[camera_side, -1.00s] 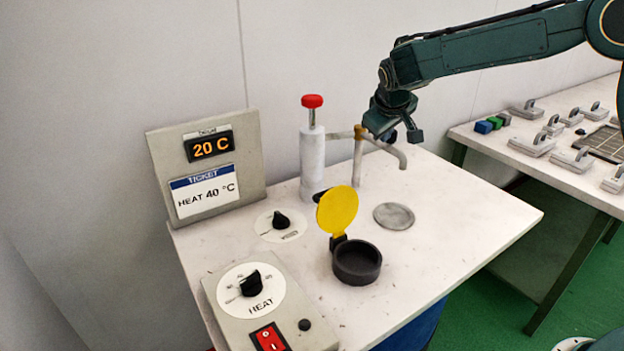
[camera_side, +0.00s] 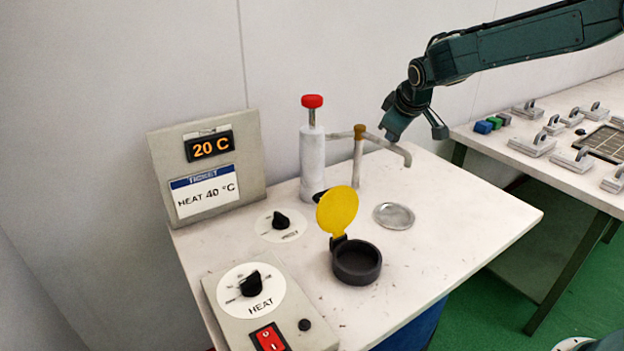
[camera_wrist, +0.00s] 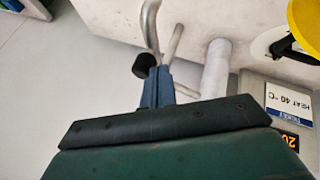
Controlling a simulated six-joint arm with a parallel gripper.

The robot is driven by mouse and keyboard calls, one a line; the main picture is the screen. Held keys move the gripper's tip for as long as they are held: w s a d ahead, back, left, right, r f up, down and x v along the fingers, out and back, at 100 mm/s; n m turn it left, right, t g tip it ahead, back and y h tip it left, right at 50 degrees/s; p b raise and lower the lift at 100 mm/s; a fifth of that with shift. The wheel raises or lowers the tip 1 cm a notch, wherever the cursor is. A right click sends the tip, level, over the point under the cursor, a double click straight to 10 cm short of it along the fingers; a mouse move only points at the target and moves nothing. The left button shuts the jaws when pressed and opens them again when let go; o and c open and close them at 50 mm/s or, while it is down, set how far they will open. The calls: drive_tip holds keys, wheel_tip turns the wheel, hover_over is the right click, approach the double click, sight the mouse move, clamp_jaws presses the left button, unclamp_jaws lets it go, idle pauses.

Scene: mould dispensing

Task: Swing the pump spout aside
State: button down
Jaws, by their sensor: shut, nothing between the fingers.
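The pump has a white cylinder (camera_side: 313,165) with a red button (camera_side: 312,101) on top. A pipe joins it to an upright post with a brass cap (camera_side: 360,131). From the cap the grey curved spout (camera_side: 402,153) reaches right, its end bent down. My gripper (camera_side: 392,137) is shut and empty, with its tips at the spout; I cannot tell whether they touch it. In the wrist view my blue fingers (camera_wrist: 162,72) are together beside the dark cap (camera_wrist: 145,65), and the spout (camera_wrist: 151,25) curves beyond them.
A dark round mould cup (camera_side: 357,263) with a yellow lid (camera_side: 337,209) standing open is at the table's front. A round metal disc (camera_side: 394,216) lies behind it. A heat control box (camera_side: 270,300) and display panel (camera_side: 208,165) are at left. A second table (camera_side: 560,155) is at right.

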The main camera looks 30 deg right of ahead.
drive_tip(key=d+n, duration=0.1)
drive_tip(key=d, duration=0.2)
drive_tip(key=shift+d+y, duration=0.15)
drive_tip(key=shift+y, duration=0.15)
drive_tip(key=w+d+n+y, duration=0.6)
drive_tip(key=d+n, duration=0.3)
drive_tip(key=d, duration=0.1)
drive_tip(key=shift+w+n, duration=0.35)
drive_tip(key=shift+n, duration=0.05)
drive_tip(key=shift+w+d, duration=0.1)
drive_tip(key=shift+d, duration=0.1)
idle(0.5)
drive_tip(key=s+d+r, duration=0.2)
drive_tip(key=s+r, duration=0.6)
drive_tip(key=s, duration=0.1)
drive_tip(key=shift+s+d+r, duration=0.15)
drive_tip(key=shift+d, duration=0.05)
idle(0.6)
